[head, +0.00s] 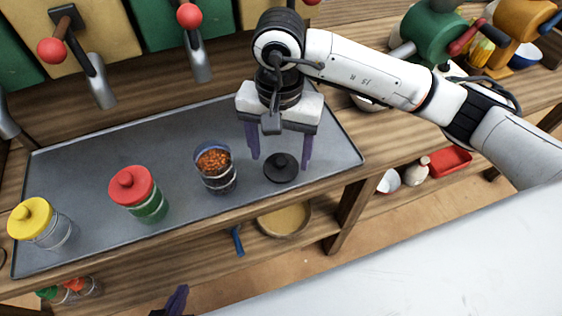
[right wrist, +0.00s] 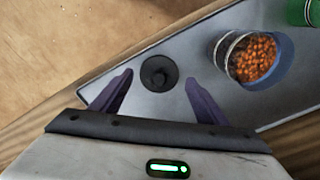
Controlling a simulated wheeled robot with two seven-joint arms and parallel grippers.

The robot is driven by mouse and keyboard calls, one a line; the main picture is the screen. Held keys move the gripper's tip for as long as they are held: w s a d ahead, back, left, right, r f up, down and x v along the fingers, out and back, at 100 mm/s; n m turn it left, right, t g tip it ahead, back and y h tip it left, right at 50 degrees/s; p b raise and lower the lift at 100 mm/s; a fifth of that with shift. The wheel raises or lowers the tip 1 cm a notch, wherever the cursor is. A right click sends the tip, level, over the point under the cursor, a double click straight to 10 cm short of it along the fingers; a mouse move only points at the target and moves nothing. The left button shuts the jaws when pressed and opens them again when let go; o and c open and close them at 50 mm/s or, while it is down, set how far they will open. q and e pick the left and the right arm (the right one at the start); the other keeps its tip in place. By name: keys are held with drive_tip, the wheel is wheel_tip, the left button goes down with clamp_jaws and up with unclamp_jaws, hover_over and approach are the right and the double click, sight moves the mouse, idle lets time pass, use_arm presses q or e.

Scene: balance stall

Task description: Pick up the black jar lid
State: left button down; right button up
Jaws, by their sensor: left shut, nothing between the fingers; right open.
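The black jar lid (head: 282,168) lies flat, knob up, on the grey tray (head: 330,150), right of an open jar. It also shows in the right wrist view (right wrist: 159,74), ahead of and between the fingers. My right gripper (head: 280,163) is open above the lid, its two purple fingers on either side of it in the picture. It holds nothing, and I cannot tell its exact height. In the right wrist view the right gripper (right wrist: 158,78) is open too. My left gripper (head: 177,300) shows only as a shut purple fingertip at the bottom edge.
The open jar (head: 218,175) holds orange-brown bits, close left of the lid. A red-lidded jar (head: 135,190) and a yellow-lidded jar (head: 38,222) stand further left. Dispensers with red knobs (head: 188,16) hang behind. A shelf below bears a bowl (head: 285,218).

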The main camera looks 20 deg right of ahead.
sight(280, 163)
drive_tip(key=shift+f, duration=1.6)
drive_tip(key=shift+c, duration=0.5)
drive_tip(key=c, duration=0.7)
drive_tip(key=shift+r, duration=0.1)
